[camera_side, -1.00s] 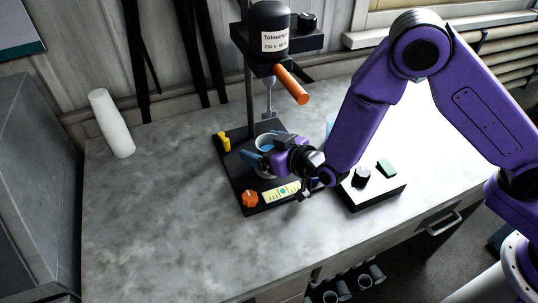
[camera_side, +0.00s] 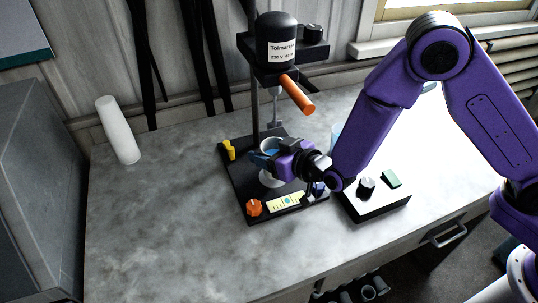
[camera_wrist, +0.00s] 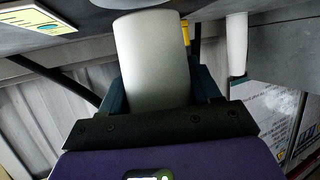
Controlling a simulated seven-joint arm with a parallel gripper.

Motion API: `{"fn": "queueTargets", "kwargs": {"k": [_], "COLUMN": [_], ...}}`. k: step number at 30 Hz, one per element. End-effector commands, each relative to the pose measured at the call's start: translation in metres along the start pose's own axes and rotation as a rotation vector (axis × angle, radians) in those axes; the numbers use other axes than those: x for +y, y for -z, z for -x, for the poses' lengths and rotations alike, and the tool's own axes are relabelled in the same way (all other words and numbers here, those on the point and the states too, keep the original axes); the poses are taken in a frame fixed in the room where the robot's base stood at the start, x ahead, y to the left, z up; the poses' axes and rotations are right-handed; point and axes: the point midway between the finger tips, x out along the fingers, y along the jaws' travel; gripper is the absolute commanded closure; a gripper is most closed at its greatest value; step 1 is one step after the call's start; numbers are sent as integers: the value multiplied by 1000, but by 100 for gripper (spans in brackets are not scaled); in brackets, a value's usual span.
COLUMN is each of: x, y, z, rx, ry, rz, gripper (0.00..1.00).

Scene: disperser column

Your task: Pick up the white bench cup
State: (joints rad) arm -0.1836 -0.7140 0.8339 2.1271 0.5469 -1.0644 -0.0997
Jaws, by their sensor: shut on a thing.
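The white bench cup (camera_wrist: 152,60) is a plain pale cylinder. It fills the space between my gripper's two dark teal fingers (camera_wrist: 160,88) in the wrist view. In the side view my gripper (camera_side: 268,155) is shut around the cup, over the black base of the disperser stand and below the mixer head.
The mixer head (camera_side: 275,42) with an orange handle (camera_side: 297,94) and its shaft stand above and behind. An orange knob (camera_side: 254,208), a yellow piece (camera_side: 229,150) and a control box (camera_side: 376,199) are close by. A white cylinder (camera_side: 118,130) stands left.

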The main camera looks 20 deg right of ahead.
Motion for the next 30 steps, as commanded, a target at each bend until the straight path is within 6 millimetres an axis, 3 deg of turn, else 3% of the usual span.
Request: {"fn": "queueTargets", "kwargs": {"k": [4,20,30], "x": [-1,-1,0], "y": [21,-26,-31], "z": [7,124,139], "rx": [5,-2,2], "ry": [1,6,2], "rz": [-3,8,1], "gripper": [70,70,70]}}
